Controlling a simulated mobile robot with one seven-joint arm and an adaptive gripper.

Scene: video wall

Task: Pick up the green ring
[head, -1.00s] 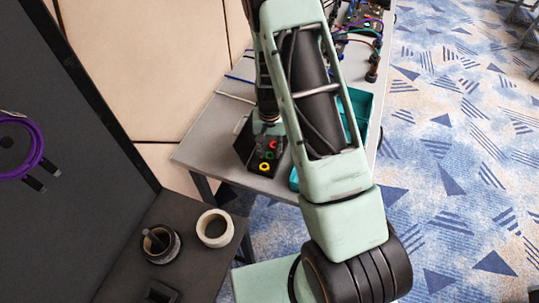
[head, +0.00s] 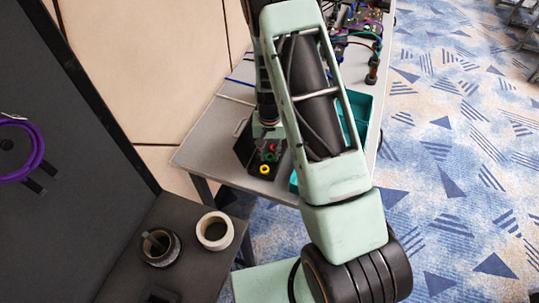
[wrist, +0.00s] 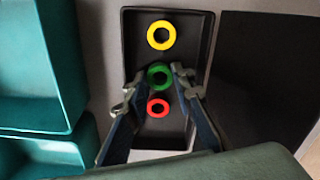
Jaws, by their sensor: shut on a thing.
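The green ring (wrist: 159,86) lies between my gripper's fingertips in the wrist view, in the middle of a row of three rings in a black tray (wrist: 191,32). My gripper (wrist: 160,74) is shut on the green ring, one finger on each side of it. The yellow ring (wrist: 161,24) lies above it in the picture and the smaller red ring (wrist: 158,120) lies just below it. In the head view the green ring (head: 268,157) shows small between the red ring (head: 272,147) and the yellow ring (head: 264,169). My arm hides part of the tray there.
Teal bins (wrist: 40,60) stand left of the tray in the wrist view. The tray is on a grey table (head: 205,150) with cables and parts at its far end. A dark surface (head: 185,230) at lower left holds two tape rolls.

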